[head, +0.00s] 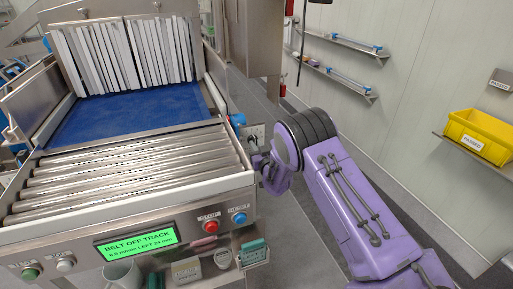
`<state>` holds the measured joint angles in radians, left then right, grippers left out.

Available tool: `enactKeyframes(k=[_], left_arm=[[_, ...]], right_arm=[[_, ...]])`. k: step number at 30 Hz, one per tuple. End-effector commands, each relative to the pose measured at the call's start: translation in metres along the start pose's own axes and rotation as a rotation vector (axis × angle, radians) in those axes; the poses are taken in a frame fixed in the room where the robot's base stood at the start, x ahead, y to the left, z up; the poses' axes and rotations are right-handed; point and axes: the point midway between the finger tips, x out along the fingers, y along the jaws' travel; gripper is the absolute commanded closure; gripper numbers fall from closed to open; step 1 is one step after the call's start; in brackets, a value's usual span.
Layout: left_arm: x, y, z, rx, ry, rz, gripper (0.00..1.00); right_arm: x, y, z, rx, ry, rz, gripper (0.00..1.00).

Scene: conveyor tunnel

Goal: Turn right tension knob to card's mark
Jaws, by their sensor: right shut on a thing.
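My right gripper (262,160) reaches in from the right to the side of the conveyor, near the end of the rollers. It is shut on what seems to be the right tension knob, which the gripper hides, so I cannot read its setting. A small grey plate with dark marks (256,132) sits just above the gripper; its marks are too small to read. A blue round part (237,119) is on the frame just beyond it. The display (137,243) is green and reads "BELT OFF TRACK", with a smaller line below. My left gripper is out of view.
Bare steel rollers (130,165) lie before the blue belt (130,112) and white strip curtain (125,52). A red stop button (211,226) and blue button (239,217) are on the front panel. A mug (122,274) stands below. A yellow bin (478,135) is at right.

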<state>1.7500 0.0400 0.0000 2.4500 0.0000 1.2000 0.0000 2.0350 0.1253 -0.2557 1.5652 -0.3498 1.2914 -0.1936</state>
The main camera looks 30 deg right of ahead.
Motion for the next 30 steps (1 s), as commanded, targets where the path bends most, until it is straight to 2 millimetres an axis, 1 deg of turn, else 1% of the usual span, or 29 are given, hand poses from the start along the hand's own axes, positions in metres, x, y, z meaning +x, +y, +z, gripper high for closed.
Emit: enactKeyframes(k=[7, 8, 9, 10, 17, 20, 23, 30], left_arm=[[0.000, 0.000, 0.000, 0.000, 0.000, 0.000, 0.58], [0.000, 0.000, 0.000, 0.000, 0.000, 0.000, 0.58], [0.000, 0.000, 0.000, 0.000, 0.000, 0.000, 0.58], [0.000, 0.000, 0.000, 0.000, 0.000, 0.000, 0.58], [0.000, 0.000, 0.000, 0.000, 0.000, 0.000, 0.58], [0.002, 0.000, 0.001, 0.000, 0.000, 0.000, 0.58], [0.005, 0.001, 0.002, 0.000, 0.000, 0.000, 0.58], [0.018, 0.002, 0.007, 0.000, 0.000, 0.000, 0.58]], right_arm=[[0.000, 0.000, 0.000, 0.000, -0.001, -0.001, 1.00], [0.000, 0.000, 0.000, 0.000, -0.001, -0.001, 0.74], [0.000, 0.000, 0.000, 0.000, -0.001, -0.001, 0.61], [0.000, 0.000, 0.000, 0.000, -0.001, -0.001, 0.58], [0.000, 0.000, 0.000, 0.001, -0.001, 0.000, 0.58], [-0.004, -0.001, 0.001, 0.001, 0.000, -0.001, 0.58], [-0.019, -0.001, 0.002, 0.000, -0.002, -0.001, 0.58], [-0.076, -0.001, 0.003, -0.001, -0.003, -0.002, 0.58]])
